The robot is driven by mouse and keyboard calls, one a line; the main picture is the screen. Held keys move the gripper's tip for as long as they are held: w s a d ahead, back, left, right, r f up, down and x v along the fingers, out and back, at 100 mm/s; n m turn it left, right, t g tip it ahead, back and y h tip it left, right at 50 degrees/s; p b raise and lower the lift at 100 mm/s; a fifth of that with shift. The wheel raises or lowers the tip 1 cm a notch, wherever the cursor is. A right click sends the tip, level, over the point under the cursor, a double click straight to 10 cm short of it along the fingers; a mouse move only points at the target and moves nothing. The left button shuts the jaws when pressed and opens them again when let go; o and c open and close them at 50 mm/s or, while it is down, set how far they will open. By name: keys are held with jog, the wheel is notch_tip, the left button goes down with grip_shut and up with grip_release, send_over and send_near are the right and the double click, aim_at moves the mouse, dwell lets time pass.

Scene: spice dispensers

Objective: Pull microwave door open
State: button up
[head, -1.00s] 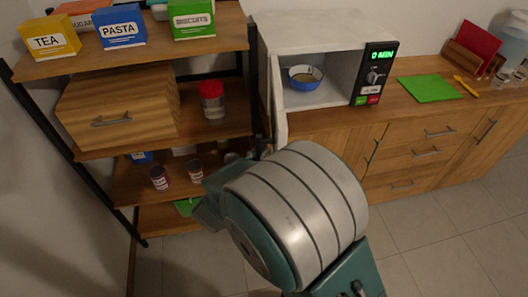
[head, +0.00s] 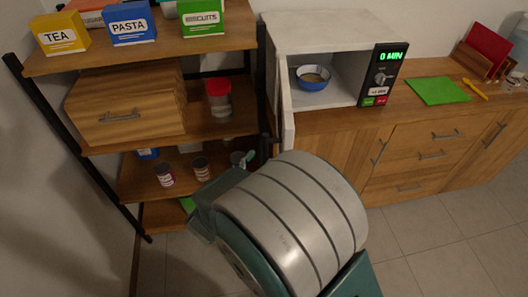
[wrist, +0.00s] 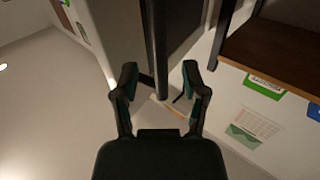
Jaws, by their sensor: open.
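The white microwave (head: 325,33) stands on the wooden counter with its door (head: 287,112) swung wide open, seen nearly edge-on at the left of the opening. A blue bowl (head: 313,78) sits inside. In the wrist view, the dark door handle (wrist: 154,35) runs down between the fingers of my open gripper (wrist: 160,76). The fingers stand apart on either side of its end, with gaps showing. The dark door front (wrist: 185,22) lies behind the handle. In the head view, my arm hides the gripper.
A shelf unit (head: 222,122) with boxes, a wooden bread box (head: 125,110) and jars stands close left of the door. A green board (head: 438,91) lies on the counter at right. Tiled floor (head: 430,220) is clear at lower right.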

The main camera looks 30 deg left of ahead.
jog(key=s, duration=0.8)
jog(key=shift+s+a, duration=0.25)
jog(key=shift+f, duration=0.1)
